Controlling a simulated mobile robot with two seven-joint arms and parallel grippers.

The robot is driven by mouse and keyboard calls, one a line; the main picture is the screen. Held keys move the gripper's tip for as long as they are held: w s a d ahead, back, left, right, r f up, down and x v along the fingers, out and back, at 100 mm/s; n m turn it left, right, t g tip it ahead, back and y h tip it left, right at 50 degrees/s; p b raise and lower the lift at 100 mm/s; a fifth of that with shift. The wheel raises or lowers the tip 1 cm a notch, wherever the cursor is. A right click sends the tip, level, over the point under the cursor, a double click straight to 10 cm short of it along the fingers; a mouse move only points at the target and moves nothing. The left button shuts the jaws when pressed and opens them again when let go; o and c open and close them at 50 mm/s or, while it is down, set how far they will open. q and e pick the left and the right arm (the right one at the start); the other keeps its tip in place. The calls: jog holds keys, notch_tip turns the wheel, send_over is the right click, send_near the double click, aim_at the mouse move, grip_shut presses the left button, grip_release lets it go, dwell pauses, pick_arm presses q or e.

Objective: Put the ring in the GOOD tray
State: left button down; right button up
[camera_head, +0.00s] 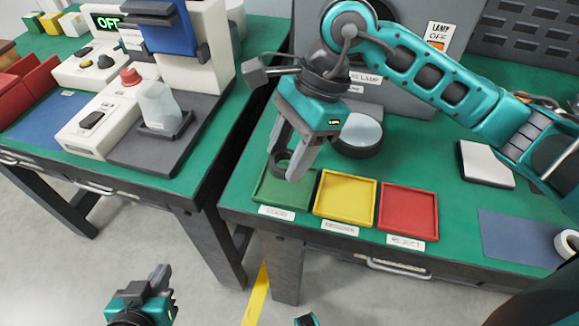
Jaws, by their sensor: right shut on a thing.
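A dark ring (281,163) is between the fingertips of my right gripper (282,170), over the back of the green tray (284,190). The green tray's label (277,213) is too small to read surely; it looks like GOOD. My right gripper is shut on the ring, its fingers pointing down. I cannot tell whether the ring touches the tray floor. My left gripper (150,284) is low at the bottom left, in front of the tables and away from the trays. Its fingers are too small to tell their state.
A yellow tray (345,194) and a red tray (408,209) labelled REJECT stand right of the green one. A round lamp base (359,135) is behind the trays. A white pad (486,164) lies at right. A test machine (125,100) is on the left table.

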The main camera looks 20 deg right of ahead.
aim_at(282, 186)
jog(key=shift+f, duration=1.95)
jog(key=shift+f+b, duration=0.1)
jog(key=shift+b, duration=0.3)
jog(key=shift+f, duration=0.15)
jog(key=o, duration=1)
jog(key=shift+o, duration=0.2)
jog(key=shift+r, duration=0.25)
jog(key=shift+d+r, duration=0.1)
jog(key=shift+r, duration=0.25)
jog(key=p+v, duration=0.1)
jog(key=v, duration=1)
jog(key=shift+p, duration=0.4)
